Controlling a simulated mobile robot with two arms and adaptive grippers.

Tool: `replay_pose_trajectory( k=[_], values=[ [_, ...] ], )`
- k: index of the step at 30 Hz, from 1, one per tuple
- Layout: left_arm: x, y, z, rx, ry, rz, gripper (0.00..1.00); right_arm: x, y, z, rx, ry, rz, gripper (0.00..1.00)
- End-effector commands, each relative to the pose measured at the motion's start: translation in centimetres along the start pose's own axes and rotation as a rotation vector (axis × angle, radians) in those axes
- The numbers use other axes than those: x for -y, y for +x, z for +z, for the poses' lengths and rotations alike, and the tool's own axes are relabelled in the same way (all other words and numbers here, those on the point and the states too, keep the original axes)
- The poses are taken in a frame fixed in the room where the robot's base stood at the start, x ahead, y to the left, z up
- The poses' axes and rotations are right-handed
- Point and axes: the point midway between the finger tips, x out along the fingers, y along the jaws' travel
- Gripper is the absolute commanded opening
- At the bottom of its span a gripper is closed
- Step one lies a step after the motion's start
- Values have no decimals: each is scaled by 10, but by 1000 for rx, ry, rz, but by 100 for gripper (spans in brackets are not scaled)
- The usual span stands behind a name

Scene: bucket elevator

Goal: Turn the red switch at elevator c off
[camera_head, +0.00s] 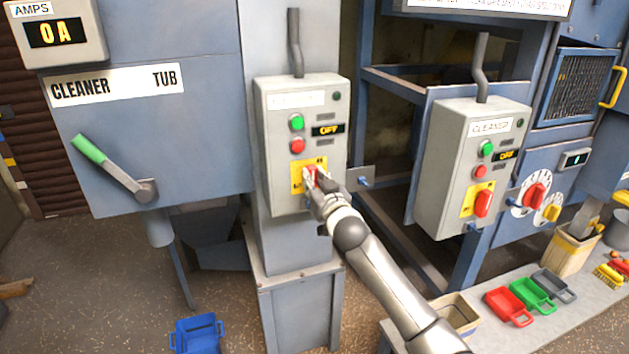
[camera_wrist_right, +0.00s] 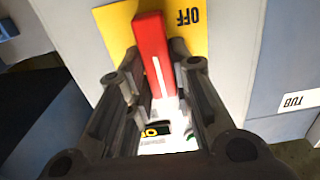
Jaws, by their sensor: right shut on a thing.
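The red switch (camera_head: 310,173) sits on a yellow plate (camera_head: 297,180) low on the left grey control box (camera_head: 282,92). The word OFF (camera_wrist_right: 187,17) shows on the yellow plate beside the handle. My left gripper is out of view.
A second control box (camera_head: 468,165), labelled CLEANER, with its own red switch (camera_head: 483,203), stands to the right. A green-handled lever (camera_head: 110,168) is at the left. A blue bin (camera_head: 197,333) is on the floor; red (camera_head: 508,306) and green (camera_head: 533,294) scoops lie at the lower right.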

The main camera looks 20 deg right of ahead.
Motion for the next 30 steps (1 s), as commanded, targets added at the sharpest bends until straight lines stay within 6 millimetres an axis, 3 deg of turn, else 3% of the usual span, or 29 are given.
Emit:
replay_pose_trajectory(
  k=[11,30],
  values=[
    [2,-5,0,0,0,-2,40,1,0,0,1,-131,0,0],
    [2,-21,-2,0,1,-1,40,8,0,2,1,-717,-1,0]
  ],
)
